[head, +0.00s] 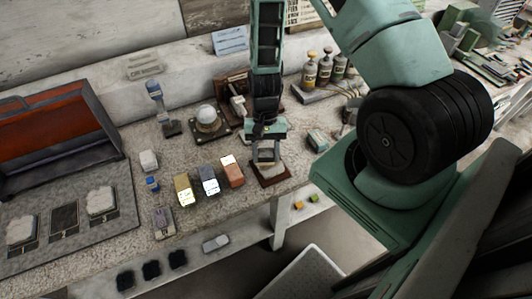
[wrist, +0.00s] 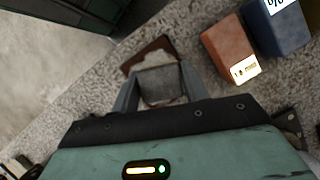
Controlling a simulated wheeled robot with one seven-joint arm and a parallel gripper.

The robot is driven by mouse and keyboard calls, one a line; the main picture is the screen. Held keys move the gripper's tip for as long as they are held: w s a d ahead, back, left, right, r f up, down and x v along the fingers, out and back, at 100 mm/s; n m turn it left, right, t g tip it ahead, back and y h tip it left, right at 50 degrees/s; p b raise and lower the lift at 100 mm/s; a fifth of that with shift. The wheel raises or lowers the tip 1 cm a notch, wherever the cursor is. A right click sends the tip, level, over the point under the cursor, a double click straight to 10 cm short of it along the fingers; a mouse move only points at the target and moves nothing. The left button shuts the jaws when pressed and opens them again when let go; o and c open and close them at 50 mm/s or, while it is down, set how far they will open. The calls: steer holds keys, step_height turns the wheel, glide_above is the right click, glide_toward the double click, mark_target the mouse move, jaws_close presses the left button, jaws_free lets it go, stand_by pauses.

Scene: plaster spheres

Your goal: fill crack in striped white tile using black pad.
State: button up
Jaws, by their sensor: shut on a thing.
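My gripper (head: 265,153) is shut on a small grey square-faced piece (wrist: 157,84), low over the right part of the bench. I cannot tell if this piece is a pad. A brown wooden base (head: 273,181) with a pale top lies right beneath it; the base also shows in the wrist view (wrist: 146,53). The fingers hide part of it, and contact is unclear. Two whitish tiles, one left (head: 21,230) and one right (head: 101,201), lie on a grey board, with a dark square (head: 64,218) between them. Stripes and cracks are too small to tell. Black pads (head: 151,270) lie on the lower shelf.
Yellow (head: 184,190), blue-grey (head: 208,181) and red-brown (head: 232,172) blocks stand left of my gripper. A domed device (head: 208,120) is behind them. Bottles (head: 324,70) stand at the back. An open red-lined case (head: 50,135) fills the left. The bench's front edge is close.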

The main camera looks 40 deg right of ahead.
steer(key=shift+r, duration=0.45)
step_height(320, 180, up, 4)
steer(key=p, duration=0.3)
stand_by(0.6)
